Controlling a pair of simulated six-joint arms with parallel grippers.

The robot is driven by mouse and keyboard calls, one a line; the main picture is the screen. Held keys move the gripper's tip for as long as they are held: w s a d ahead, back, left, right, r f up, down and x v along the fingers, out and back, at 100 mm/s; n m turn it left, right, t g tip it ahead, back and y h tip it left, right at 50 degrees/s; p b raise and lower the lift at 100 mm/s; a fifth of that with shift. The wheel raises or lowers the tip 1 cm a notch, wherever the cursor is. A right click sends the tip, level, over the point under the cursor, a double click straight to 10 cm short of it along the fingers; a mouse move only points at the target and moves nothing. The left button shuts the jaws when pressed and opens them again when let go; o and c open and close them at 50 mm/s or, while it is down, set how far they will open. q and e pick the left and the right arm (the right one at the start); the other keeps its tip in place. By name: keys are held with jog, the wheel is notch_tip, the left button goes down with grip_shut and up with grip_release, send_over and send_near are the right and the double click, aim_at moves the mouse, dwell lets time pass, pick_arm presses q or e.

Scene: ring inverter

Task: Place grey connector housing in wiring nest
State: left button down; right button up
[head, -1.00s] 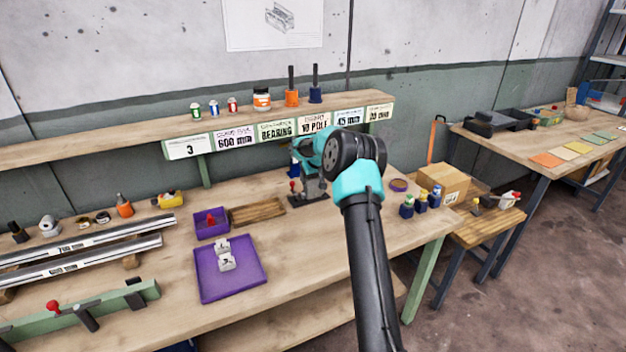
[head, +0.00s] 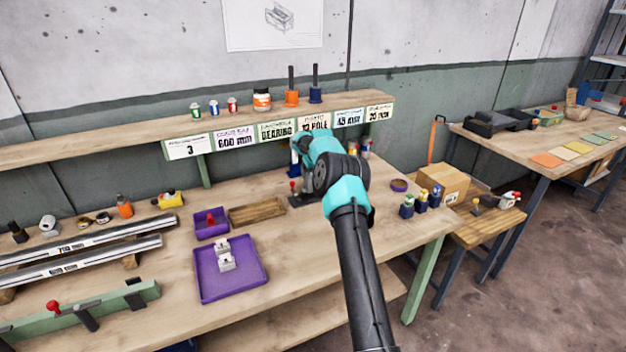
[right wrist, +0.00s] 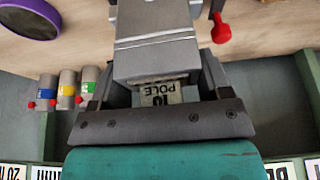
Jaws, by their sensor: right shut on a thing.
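A grey connector housing (right wrist: 155,48) is between the two dark fingers of my right gripper (right wrist: 160,75) in the right wrist view. A label reading 10 POLE, upside down, shows at its near end. In the head view, my teal and black wrist covers the housing and fingers. Just left of the wrist is a dark fixture base (head: 300,202) with a red-knobbed lever, perhaps the wiring nest. The red knob (right wrist: 221,30) appears right of the housing in the wrist view. Whether the housing touches the fixture is hidden. My left gripper is out of view.
A purple tray (head: 210,289) with small white labelled blocks, a small purple bin (head: 199,228) and a wooden block (head: 256,212) lie left of the fixture. Small coloured-cap bottles (head: 421,203) and a purple round dish (head: 399,186) stand right. The labelled shelf (head: 150,135) runs behind.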

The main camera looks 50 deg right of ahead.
jog(key=shift+w+d+f, duration=0.1)
jog(key=shift+f, duration=1.65)
jog(key=shift+f, duration=0.15)
jog(key=o, duration=1.4)
jog(key=v, duration=1.2)
